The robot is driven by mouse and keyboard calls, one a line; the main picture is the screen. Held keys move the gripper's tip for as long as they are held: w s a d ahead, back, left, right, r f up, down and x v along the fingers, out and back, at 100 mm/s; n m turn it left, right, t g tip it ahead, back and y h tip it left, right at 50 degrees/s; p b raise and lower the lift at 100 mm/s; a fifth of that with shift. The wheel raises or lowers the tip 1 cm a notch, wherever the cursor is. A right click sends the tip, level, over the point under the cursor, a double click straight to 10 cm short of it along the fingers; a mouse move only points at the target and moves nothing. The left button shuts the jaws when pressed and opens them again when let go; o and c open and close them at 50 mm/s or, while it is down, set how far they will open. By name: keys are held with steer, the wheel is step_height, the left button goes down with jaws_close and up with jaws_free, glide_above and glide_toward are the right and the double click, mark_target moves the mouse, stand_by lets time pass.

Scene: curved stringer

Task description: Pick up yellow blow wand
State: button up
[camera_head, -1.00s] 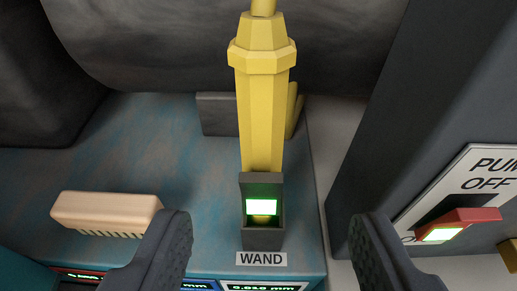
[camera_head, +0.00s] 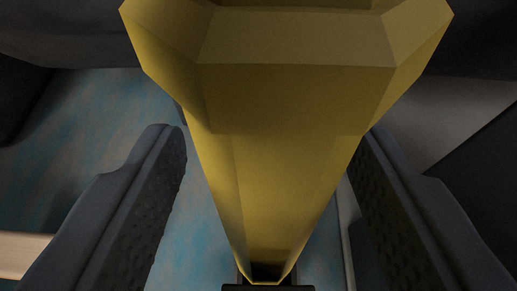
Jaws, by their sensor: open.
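The yellow blow wand (camera_head: 280,175) stands upright and fills the middle of the view, very close to the camera. Its wide collar is at the top and its handle narrows downward to a dark holder (camera_head: 268,287) at the bottom edge. My gripper (camera_head: 272,140) is open, with one dark ridged finger on each side of the handle. A gap shows between the left finger and the wand. The right finger's tip lies close beside the wand's right edge; I cannot tell whether they touch. Most of the holder is out of view.
A worn blue surface (camera_head: 90,120) lies behind and below the wand. A pale block (camera_head: 20,252) shows at the lower left edge. A dark panel (camera_head: 485,165) stands at the right, and dark rounded shapes fill the top left.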

steer(key=shift+x, duration=1.05)
steer(key=shift+c, duration=0.3)
jaws_close()
